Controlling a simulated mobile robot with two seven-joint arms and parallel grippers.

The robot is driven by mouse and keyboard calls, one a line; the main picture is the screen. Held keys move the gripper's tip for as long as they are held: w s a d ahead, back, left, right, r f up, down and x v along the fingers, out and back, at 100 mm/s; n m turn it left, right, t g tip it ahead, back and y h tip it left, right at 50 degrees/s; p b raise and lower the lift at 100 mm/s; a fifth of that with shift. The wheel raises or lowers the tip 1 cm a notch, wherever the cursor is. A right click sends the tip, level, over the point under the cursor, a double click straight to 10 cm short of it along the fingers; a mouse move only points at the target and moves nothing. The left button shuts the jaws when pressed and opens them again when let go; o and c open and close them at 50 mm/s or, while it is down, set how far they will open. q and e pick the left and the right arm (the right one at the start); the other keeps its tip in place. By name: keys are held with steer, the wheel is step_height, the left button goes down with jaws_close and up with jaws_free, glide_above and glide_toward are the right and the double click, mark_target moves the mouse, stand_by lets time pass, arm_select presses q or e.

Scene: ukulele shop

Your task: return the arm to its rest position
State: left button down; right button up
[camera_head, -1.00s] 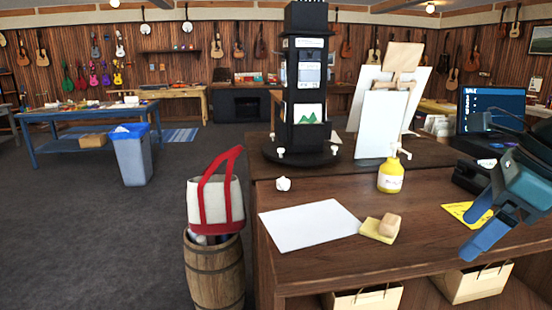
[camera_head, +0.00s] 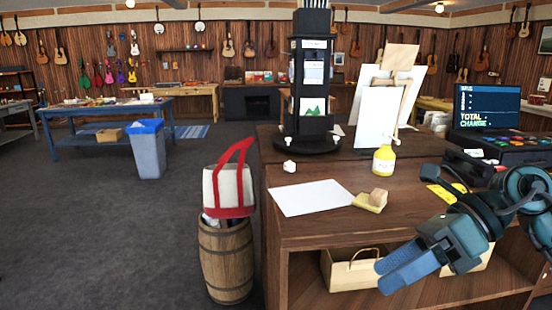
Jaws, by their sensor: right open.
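My right gripper (camera_head: 382,279) is in the camera_head view at the lower right. Its blue fingers point left and slightly down, across the counter's front edge and open shelf in the picture. It is open, and nothing shows between the fingers. My right arm comes in from the right edge, bent, and hides part of the counter's right end. My left gripper is not in view.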

steer(key=a+m+t+y, duration=0.1)
steer(key=a+m+y, duration=0.6)
steer(key=y, duration=0.3)
steer(key=w+d+f+m+t+h, duration=0.1)
steer(key=d+f+m+t+h, duration=0.1)
steer(key=f+m+t+h, duration=1)
steer(key=w+d+f+m+t+h, duration=0.2)
steer(key=f+m+t, duration=0.5)
steer(key=m, duration=1.2)
steer(key=s+f+m+g+h, duration=0.1)
steer(key=s+f+m+g, duration=0.2)
steer(key=s+f, duration=0.3)
steer(key=s+f+m+g+h+p, duration=0.1)
steer(key=s+f+m+g+h, duration=0.1)
steer(key=s+f+g, duration=0.4)
step_height(320, 180, down, 5)
steer(key=shift+r+m+h, duration=0.1)
steer(key=shift+m+h, duration=0.2)
steer(key=shift+m, duration=0.1)
